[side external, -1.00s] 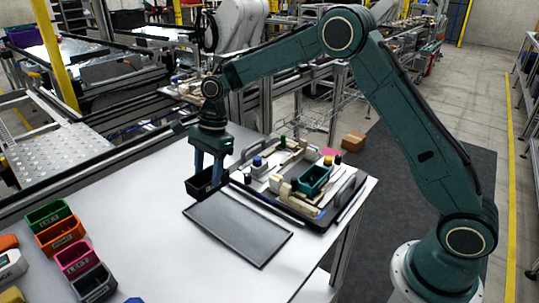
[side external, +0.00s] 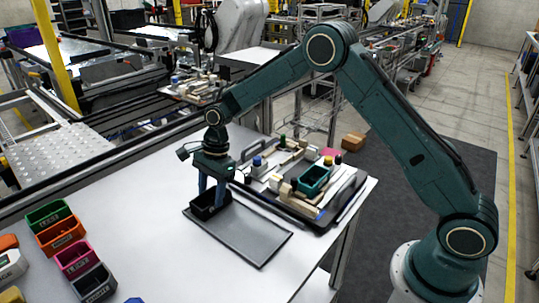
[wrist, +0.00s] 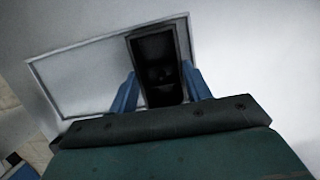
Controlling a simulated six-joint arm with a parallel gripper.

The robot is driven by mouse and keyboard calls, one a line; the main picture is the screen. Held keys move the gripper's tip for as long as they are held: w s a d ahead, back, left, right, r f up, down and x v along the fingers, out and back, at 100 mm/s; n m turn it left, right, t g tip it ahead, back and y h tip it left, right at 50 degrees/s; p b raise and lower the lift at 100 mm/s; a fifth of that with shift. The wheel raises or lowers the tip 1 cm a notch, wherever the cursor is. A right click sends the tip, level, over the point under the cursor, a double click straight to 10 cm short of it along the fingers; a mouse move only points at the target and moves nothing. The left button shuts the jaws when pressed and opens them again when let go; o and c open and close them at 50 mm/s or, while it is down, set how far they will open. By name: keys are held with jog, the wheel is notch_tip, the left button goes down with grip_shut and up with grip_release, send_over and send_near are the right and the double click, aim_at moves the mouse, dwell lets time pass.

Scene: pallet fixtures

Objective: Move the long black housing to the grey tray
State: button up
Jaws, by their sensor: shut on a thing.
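The long black housing (side external: 208,209) is an open-topped black box. My gripper (side external: 211,190) is shut on it, with blue fingers on either side of it. In the wrist view the housing (wrist: 158,70) sits between the two fingertips (wrist: 162,92), over the right end of the grey tray (wrist: 85,80). In the side view the housing is at the left end of the flat grey tray (side external: 245,235), with the rest of the tray bare. I cannot tell whether the housing touches the tray surface.
A pallet fixture (side external: 310,215) with a green box (side external: 314,180), blocks and handles stands behind and right of the tray. Green (side external: 48,215), orange (side external: 60,236), pink (side external: 76,258) and dark grey (side external: 94,283) bins stand at the front left. The white table between is clear.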

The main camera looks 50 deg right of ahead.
jog(key=shift+f, duration=0.1)
jog(key=o, duration=1)
jog(key=shift+o, duration=0.2)
jog(key=v, duration=1.2)
jog(key=shift+r, duration=0.25)
